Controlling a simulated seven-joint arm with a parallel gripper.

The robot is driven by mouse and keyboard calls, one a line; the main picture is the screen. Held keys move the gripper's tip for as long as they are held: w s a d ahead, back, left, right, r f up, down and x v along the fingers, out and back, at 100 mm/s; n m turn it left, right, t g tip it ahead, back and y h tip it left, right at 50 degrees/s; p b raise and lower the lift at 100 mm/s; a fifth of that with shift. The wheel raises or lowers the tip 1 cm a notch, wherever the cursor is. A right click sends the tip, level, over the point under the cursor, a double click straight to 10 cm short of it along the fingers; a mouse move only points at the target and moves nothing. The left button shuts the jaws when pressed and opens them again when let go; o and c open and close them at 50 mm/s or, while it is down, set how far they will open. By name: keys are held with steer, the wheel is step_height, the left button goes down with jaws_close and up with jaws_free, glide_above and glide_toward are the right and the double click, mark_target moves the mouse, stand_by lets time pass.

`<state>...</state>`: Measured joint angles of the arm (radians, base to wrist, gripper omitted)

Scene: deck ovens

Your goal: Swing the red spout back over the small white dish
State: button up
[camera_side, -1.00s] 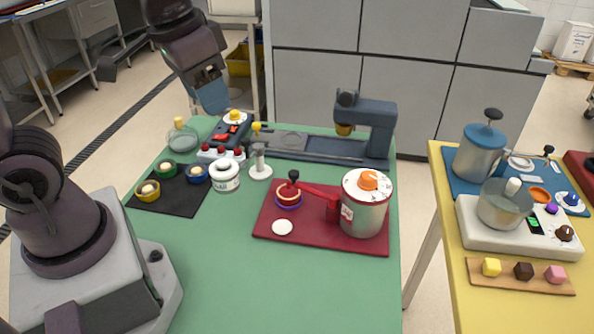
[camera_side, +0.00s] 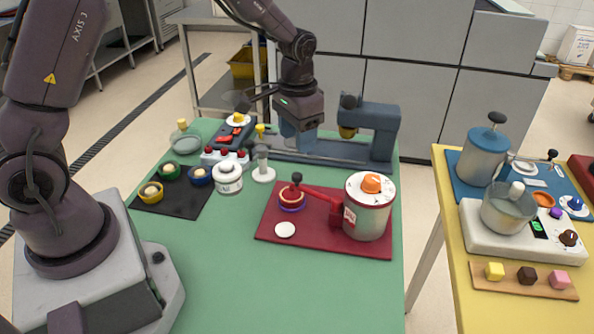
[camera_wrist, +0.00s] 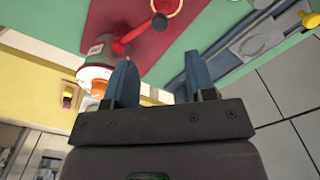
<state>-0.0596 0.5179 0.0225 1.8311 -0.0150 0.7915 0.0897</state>
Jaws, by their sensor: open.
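The red spout (camera_side: 318,192) sticks out leftward from a white and red canister (camera_side: 368,214) with an orange knob on top. Its dark-knobbed end is over a purple and red ringed dish (camera_side: 291,204). The small white dish (camera_side: 285,230) lies nearer the camera on the same red mat, apart from the spout. My gripper (camera_side: 299,140) is open and empty, above the table's back, behind the spout, its blue fingers pointing down. In the wrist view its fingers (camera_wrist: 158,78) are spread, with the spout (camera_wrist: 130,36) and canister (camera_wrist: 97,62) beyond them.
A dark blue-grey machine (camera_side: 372,125) stands at the back right, near my gripper. A white jar (camera_side: 228,179), a white post stand (camera_side: 263,168) and a red-buttoned box (camera_side: 225,158) are left of the red mat (camera_side: 325,238). The front of the green table is clear.

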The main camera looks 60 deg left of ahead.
mark_target(297, 175)
step_height(297, 175, down, 9)
steer(key=shift+f, duration=0.1)
stand_by(0.3)
jaws_close()
